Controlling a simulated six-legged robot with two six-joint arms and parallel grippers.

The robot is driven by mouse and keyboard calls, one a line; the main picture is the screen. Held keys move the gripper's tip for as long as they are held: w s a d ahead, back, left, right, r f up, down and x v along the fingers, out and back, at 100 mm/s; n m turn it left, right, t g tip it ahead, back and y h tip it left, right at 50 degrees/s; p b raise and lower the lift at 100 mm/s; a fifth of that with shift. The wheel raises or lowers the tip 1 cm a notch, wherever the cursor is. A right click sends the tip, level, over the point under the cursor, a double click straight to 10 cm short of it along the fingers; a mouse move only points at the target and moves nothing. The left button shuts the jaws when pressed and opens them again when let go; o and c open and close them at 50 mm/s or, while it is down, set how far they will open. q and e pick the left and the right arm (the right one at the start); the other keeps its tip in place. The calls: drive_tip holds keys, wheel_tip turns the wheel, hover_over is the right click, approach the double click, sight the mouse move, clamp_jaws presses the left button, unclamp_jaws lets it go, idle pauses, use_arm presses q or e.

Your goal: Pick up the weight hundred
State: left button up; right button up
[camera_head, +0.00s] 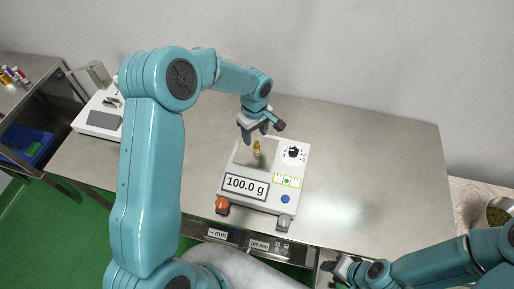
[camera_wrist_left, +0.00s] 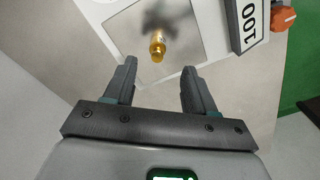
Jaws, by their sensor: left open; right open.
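The weight hundred is a small golden weight (camera_head: 257,148) standing on the scale's metal plate (camera_head: 240,157). The scale (camera_head: 263,178) is white and its display reads 100.0 g. In the left wrist view the weight (camera_wrist_left: 157,46) shows beyond and between my open fingers. My left gripper (camera_head: 257,130) is open and empty, just behind and above the weight, apart from it. It also shows in the left wrist view (camera_wrist_left: 157,85). My right gripper (camera_head: 335,268) is low at the front edge of the table, away from the scale; its fingers are small in view.
The scale has an orange knob (camera_head: 222,204), a grey knob (camera_head: 284,222) and a blue button (camera_head: 285,199). The steel table (camera_head: 375,170) is clear to the right. Another white device (camera_head: 98,120) stands at the left. A bowl of green stuff (camera_head: 498,212) is at the far right.

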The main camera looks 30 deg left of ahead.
sight(257, 142)
use_arm(q)
drive_tip(key=f, duration=0.2)
drive_tip(key=f+b, duration=0.1)
drive_tip(key=f, duration=0.2)
drive_tip(key=shift+w+d+f, duration=0.15)
drive_tip(key=shift+w, duration=0.05)
drive_tip(key=shift+s+d+r, duration=0.1)
drive_tip(key=shift+s+r, duration=0.05)
drive_tip(key=shift+r, duration=0.05)
clamp_jaws()
